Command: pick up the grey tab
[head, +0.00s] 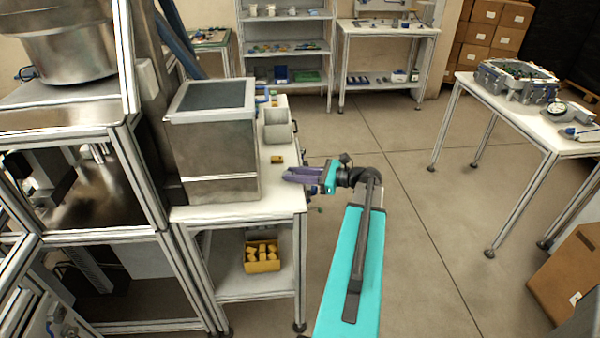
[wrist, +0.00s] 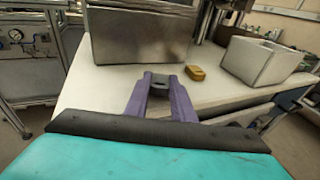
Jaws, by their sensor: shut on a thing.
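My gripper (head: 300,174) reaches left over the front part of the white tabletop (head: 235,211), near a steel bin. In the wrist view its two purple fingers (wrist: 160,84) are shut on a small dark grey piece, the grey tab (wrist: 158,88), held between the fingertips. The fingers hide part of the tab. In the head view the tab is too small to tell apart from the fingers. I cannot tell whether the tab touches the tabletop.
The steel bin (head: 211,145) stands left of my gripper. A small yellow-brown block (wrist: 195,72) and a pale grey container (wrist: 252,62) sit right of the fingers in the wrist view. A yellow box (head: 262,257) is on the lower shelf.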

